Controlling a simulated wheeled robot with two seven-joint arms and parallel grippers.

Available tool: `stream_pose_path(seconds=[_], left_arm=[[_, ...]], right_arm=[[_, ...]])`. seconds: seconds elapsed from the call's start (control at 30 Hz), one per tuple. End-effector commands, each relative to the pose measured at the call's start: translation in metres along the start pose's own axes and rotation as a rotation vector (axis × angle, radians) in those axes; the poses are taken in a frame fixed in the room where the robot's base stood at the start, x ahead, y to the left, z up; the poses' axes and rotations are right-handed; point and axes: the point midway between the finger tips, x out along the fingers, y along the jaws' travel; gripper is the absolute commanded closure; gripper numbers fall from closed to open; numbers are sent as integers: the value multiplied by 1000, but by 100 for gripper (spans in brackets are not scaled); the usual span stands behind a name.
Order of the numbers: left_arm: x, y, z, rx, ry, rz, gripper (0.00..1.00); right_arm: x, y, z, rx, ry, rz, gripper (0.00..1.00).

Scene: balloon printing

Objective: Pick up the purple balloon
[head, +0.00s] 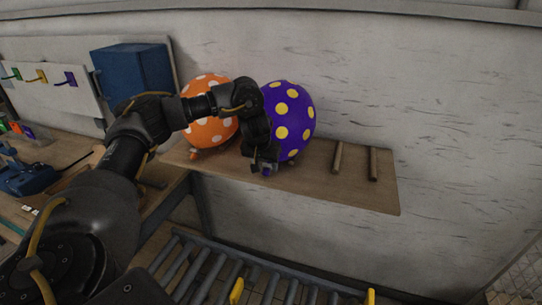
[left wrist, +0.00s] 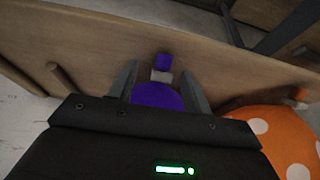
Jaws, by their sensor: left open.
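The purple balloon (head: 290,118) with yellow dots rests on the wooden shelf (head: 352,187) in the head view. My left gripper (head: 265,168) hangs in front of its lower left side. In the left wrist view, the open fingers of my left gripper (left wrist: 162,85) stand on either side of the purple balloon's neck end, with part of the purple balloon (left wrist: 157,97) between them. The balloon's small purple tip (left wrist: 163,61) and a pale piece show just beyond. The gripper body hides most of the balloon there. My right gripper is not in view.
An orange balloon (head: 207,128) with white dots sits close to the left, partly behind my arm. Wooden pegs (head: 373,164) stand on the shelf's right part. A roller conveyor (head: 262,277) runs below. A blue box (head: 132,75) is at the back left.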

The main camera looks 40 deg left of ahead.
Motion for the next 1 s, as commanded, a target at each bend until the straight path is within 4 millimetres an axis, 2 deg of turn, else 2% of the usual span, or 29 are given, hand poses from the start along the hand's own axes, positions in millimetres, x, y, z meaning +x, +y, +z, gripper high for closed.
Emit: stream_pose_path(seconds=[0.2, 0.33, 0.73, 1.0], left_arm=[[28, -8, 6, -4, -6, -1, 51], [39, -6, 4, -1, -3, 0, 51], [47, -7, 3, -1, 0, -1, 51], [47, -7, 3, -1, 0, -1, 86]], right_arm=[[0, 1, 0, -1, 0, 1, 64], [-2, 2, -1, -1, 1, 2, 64], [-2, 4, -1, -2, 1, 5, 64], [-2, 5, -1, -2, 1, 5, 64]])
